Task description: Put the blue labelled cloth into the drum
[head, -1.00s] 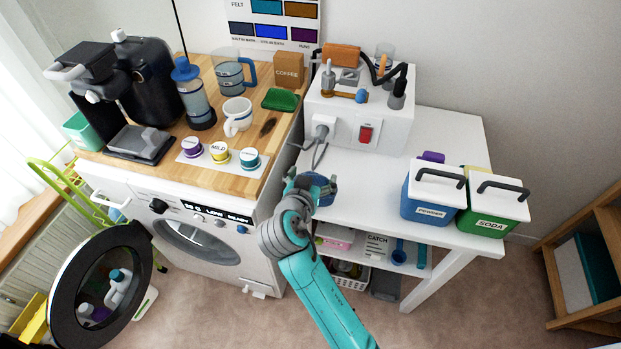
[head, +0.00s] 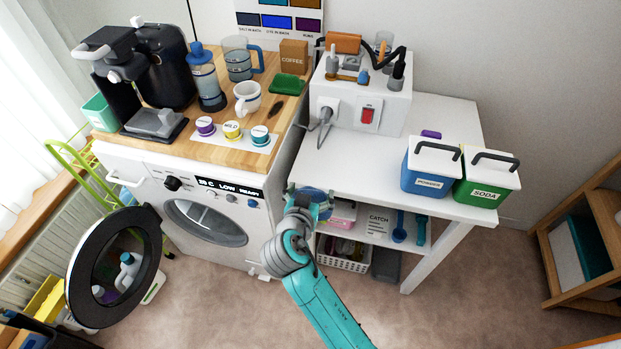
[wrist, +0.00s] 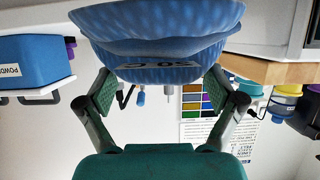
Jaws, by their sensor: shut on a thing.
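The blue cloth (wrist: 155,40) fills the top of the wrist view, bunched, with a dark label that shows upside down and seems to read 50 C. My gripper (wrist: 163,88) is shut on it, one finger pad at each side. In the head view my gripper (head: 310,203) is in front of the white table's edge, right of the washing machine, and the cloth (head: 322,208) shows only partly behind the fingers. The drum (head: 205,222) is in the washing machine front, left of my gripper. Its round door (head: 115,268) is swung open to the left.
The wooden worktop (head: 290,105) over the machine holds a coffee maker, mug and several pods. The white table (head: 340,170) at right bears a blue powder tub (head: 428,172) and a green soda tub (head: 487,182). A shelf with a basket (head: 345,255) is below. Floor before the drum is clear.

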